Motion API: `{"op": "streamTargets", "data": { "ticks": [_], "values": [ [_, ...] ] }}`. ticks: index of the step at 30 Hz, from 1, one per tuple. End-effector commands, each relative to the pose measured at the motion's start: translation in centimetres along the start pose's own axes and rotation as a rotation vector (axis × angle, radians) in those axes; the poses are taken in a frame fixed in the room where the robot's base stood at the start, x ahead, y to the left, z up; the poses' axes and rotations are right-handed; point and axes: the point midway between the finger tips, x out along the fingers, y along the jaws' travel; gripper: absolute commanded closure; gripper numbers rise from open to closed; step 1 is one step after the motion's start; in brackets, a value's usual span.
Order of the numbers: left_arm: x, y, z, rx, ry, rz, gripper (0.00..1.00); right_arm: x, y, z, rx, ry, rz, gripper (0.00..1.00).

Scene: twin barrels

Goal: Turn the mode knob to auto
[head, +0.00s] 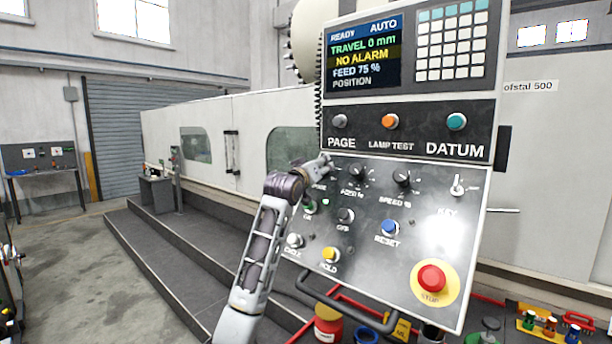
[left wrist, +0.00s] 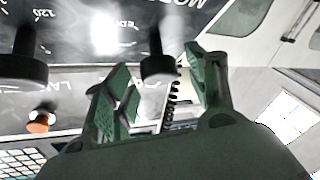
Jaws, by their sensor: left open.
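My left gripper (head: 324,163) is open at the panel's upper left and hides the mode knob in the head view. I cannot tell how deep the fingers reach around the knob. The screen (head: 362,52) reads READY and AUTO at its top. My right gripper is not in view.
The feed knob (head: 356,174) and speed knob (head: 402,178) are right of my gripper. Several coloured buttons and a red stop button (head: 432,279) lie lower. A page button (head: 339,121) is above. A dark handrail (head: 345,303) runs below the panel.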

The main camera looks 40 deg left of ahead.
Motion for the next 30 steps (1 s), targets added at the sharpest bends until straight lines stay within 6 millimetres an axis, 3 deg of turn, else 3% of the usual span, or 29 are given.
{"op": "streamTargets", "data": {
  "ticks": [30],
  "values": [
    [-9.4, 0.1, 0.0, 0.0, 0.0, 0.001, 0.43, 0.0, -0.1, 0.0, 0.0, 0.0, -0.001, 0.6]
  ]
}}
